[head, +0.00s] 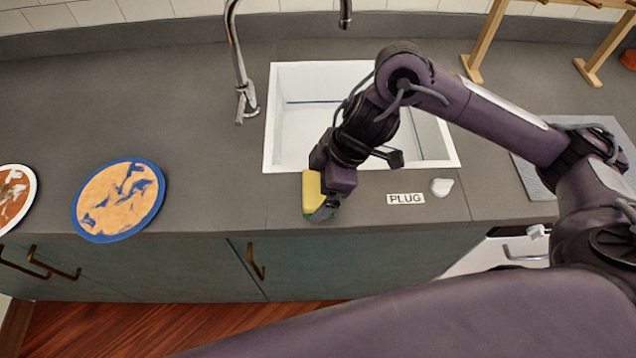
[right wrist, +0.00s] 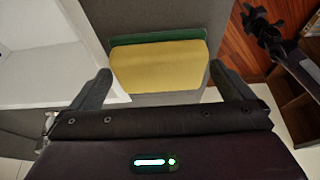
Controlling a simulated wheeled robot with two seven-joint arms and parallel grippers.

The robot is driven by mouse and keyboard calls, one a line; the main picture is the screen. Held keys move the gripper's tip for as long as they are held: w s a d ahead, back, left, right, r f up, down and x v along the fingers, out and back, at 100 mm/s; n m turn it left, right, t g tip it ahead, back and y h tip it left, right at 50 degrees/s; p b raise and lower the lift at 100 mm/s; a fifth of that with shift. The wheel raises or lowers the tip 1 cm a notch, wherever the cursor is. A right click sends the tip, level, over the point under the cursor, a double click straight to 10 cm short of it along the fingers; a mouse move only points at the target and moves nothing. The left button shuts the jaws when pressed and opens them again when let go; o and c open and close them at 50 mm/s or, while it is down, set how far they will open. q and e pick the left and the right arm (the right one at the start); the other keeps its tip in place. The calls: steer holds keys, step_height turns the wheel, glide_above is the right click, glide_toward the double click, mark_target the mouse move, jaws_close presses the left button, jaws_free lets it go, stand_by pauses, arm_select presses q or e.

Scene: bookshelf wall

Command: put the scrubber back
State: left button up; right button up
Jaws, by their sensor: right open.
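The scrubber, a yellow sponge with a green layer (head: 311,190), is at the counter's front part, just in front of the sink's near-left corner. My right gripper (head: 325,197) is at it and hides part of it in the head view. In the right wrist view, the scrubber (right wrist: 158,67) shows its yellow side, with the green along the far edge. The open fingers of my right gripper (right wrist: 161,78) stand at either side of it, with visible gaps. Whether the scrubber touches the counter is hard to tell. My left gripper is not in view.
The white sink (head: 285,150) and a curved metal faucet (head: 240,75) lie behind. A "PLUG" label (head: 405,199) and a white piece (head: 442,187) are to the right. An orange-and-blue plate (head: 118,200) lies left. The counter between plate and sink is clear.

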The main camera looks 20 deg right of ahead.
steer(key=p+v, duration=0.2)
steer(key=v, duration=0.9)
steer(key=shift+r, duration=0.2)
steer(key=shift+s, duration=0.15)
